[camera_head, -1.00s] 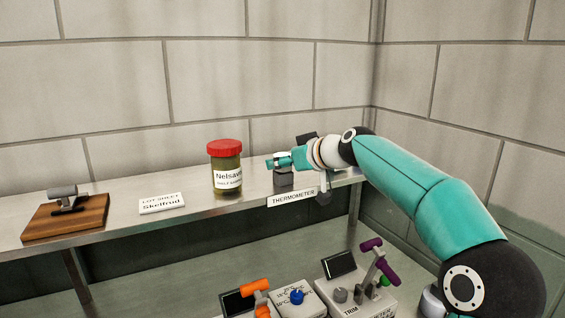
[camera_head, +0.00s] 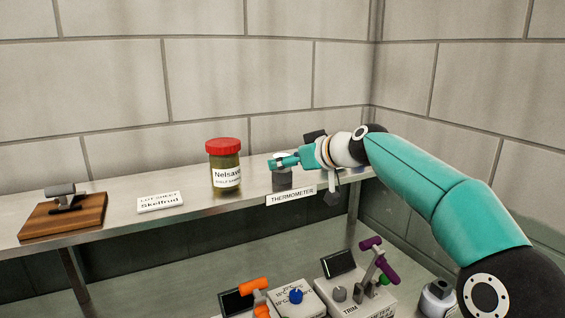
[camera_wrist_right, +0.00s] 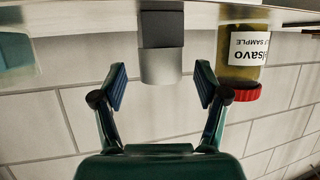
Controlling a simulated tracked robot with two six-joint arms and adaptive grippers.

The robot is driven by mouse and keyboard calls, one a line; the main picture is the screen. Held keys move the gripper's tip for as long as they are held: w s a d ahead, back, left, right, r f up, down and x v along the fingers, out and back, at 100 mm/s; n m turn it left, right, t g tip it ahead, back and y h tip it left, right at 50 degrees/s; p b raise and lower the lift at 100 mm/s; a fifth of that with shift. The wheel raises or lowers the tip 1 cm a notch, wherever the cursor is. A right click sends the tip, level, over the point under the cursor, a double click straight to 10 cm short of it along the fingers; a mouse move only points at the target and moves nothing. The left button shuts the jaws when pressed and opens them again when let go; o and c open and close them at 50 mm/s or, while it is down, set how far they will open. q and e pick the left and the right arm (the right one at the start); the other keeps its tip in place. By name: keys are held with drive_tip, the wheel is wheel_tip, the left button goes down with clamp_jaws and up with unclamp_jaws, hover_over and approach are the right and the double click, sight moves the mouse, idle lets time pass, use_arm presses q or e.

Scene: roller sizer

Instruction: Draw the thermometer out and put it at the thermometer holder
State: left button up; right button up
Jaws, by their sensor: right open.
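A grey cylindrical piece (camera_head: 282,181), dark below with a lighter top, stands on the metal shelf (camera_head: 235,205) behind the THERMOMETER label (camera_head: 291,196). In the right wrist view, which is upside down, its dark part (camera_wrist_right: 161,27) meets the shelf and its light grey part (camera_wrist_right: 161,66) points away from it. I cannot tell thermometer from holder with certainty. My right gripper (camera_head: 280,161) is at its top. In the wrist view the open fingers (camera_wrist_right: 161,78) stand on both sides of the light grey end, with gaps on each side. My left gripper is not in view.
A red-lidded sample jar (camera_head: 224,165) stands close left of the gripper. A lot sheet (camera_head: 161,202) and a wooden board with a grey piece (camera_head: 64,216) are further left. Control boxes with an orange handle (camera_head: 255,286) and purple lever (camera_head: 371,243) stand below. Walls close the back and right.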

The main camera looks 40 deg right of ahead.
drive_tip(key=v, duration=0.9)
drive_tip(key=shift+s, duration=0.2)
